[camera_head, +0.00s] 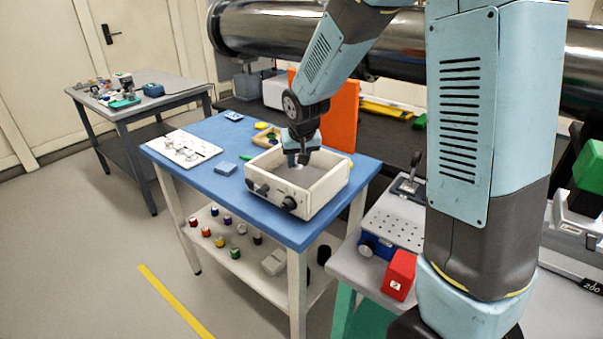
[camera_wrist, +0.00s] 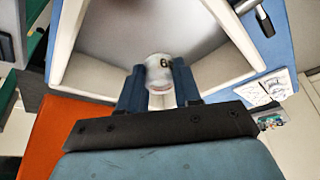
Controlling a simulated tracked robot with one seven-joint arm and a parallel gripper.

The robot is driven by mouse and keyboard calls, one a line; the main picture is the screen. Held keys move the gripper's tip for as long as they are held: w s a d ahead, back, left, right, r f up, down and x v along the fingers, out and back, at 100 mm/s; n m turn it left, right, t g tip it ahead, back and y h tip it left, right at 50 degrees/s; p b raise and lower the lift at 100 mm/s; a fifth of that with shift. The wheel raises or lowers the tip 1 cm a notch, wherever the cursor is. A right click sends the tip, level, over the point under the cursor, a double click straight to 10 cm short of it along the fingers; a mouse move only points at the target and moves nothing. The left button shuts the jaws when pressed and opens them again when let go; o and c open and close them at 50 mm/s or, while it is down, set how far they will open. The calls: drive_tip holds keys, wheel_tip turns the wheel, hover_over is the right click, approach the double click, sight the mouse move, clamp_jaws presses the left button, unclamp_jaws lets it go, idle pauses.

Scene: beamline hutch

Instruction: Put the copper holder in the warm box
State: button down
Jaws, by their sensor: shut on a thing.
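The warm box is an open white box (camera_head: 325,194) with a grey inside and dark knobs on its front, standing on the blue table. Its white wall also shows in the wrist view (camera_wrist: 228,36). My gripper (camera_head: 304,158) points down at the box opening. In the wrist view my gripper (camera_wrist: 158,80) is shut on a small round holder (camera_wrist: 158,68). The holder looks pale, with a dark "6" mark and a reddish lower edge; whether it is copper is unclear. The holder is over the grey floor; whether it touches the floor cannot be told.
On the blue table (camera_head: 210,130), a white board (camera_head: 205,149) with several small pieces lies left of the box, and a small blue block (camera_head: 226,168) nearby. A wooden tray (camera_head: 262,136) and an orange panel (camera_head: 342,110) stand behind.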

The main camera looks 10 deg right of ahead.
sight(298, 180)
drive_tip(key=w+f, duration=0.3)
drive_tip(key=f, duration=0.1)
drive_tip(key=shift+d, duration=0.25)
drive_tip(key=shift+f, duration=1.4)
drive_tip(key=shift+f, duration=0.2)
drive_tip(key=c, duration=0.8)
unclamp_jaws()
drive_tip(key=shift+o, duration=0.2)
